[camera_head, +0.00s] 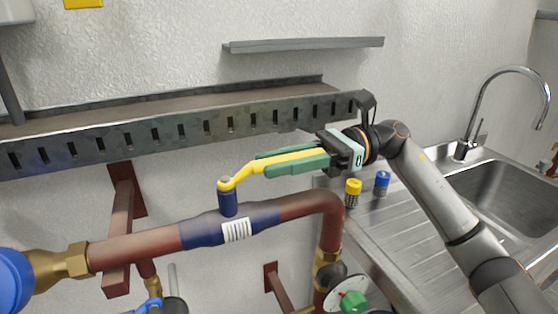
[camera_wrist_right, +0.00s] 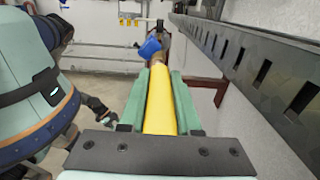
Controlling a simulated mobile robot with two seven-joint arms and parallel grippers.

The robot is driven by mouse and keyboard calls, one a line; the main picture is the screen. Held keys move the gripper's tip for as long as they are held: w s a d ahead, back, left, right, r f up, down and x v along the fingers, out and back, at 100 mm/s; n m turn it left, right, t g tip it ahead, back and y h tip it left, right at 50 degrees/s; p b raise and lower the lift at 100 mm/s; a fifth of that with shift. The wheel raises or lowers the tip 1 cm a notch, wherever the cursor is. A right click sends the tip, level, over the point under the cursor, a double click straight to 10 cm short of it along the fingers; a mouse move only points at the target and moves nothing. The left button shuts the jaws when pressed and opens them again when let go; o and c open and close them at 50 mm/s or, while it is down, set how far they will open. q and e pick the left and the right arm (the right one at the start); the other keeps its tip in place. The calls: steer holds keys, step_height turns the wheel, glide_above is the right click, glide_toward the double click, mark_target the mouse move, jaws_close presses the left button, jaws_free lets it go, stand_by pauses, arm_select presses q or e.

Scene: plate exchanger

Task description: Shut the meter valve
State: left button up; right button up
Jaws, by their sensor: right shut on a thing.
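The valve has a dark blue body (camera_head: 228,204) on a reddish-brown pipe (camera_head: 138,248) and a long yellow lever (camera_head: 241,178). The lever points right, roughly along the pipe. My right gripper (camera_head: 282,162) is shut on the lever, with its green fingers on both sides of the outer part. In the right wrist view the yellow lever (camera_wrist_right: 160,104) lies lengthwise between the two green fingers. A round blue part (camera_head: 12,280), perhaps the meter, sits at the left end of the pipe and is cut off by the frame. My left gripper does not show clearly in either view.
A slotted metal cable tray (camera_head: 205,128) runs along the wall just behind and above the lever. Yellow (camera_head: 353,190) and blue (camera_head: 382,182) capped containers stand on the steel drainboard beside the sink (camera_head: 510,205). A green-handled valve (camera_head: 353,302) is at the bottom.

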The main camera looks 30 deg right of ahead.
jaws_close()
stand_by(0.8)
